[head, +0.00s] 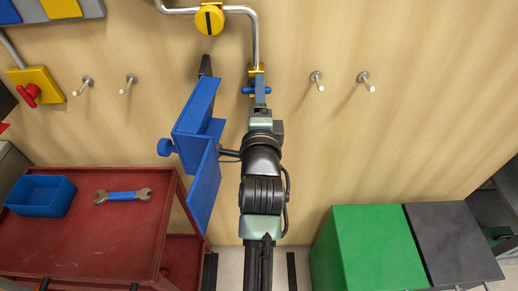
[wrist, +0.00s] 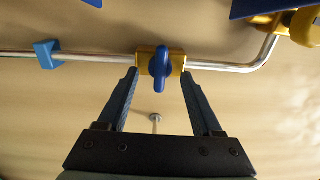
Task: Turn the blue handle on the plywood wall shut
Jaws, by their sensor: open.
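The blue handle (wrist: 160,67) sits on a yellow valve body (wrist: 177,62) on a metal pipe (wrist: 220,67) along the plywood wall (head: 420,120). It lies crosswise to the pipe. In the head view, the handle (head: 247,91) shows at the pipe's lower end, partly hidden behind my gripper (head: 259,95). In the wrist view, my gripper (wrist: 159,75) is open. Its fingertips are on either side of the valve body, with the handle between them and a gap on both sides. Nothing is held.
A blue box-like panel with a knob (head: 193,115) stands close left of my arm. Metal pegs (head: 318,78) stick out of the wall. A red cart (head: 90,240) with a wrench (head: 122,196) is lower left; a green box (head: 365,245) is lower right.

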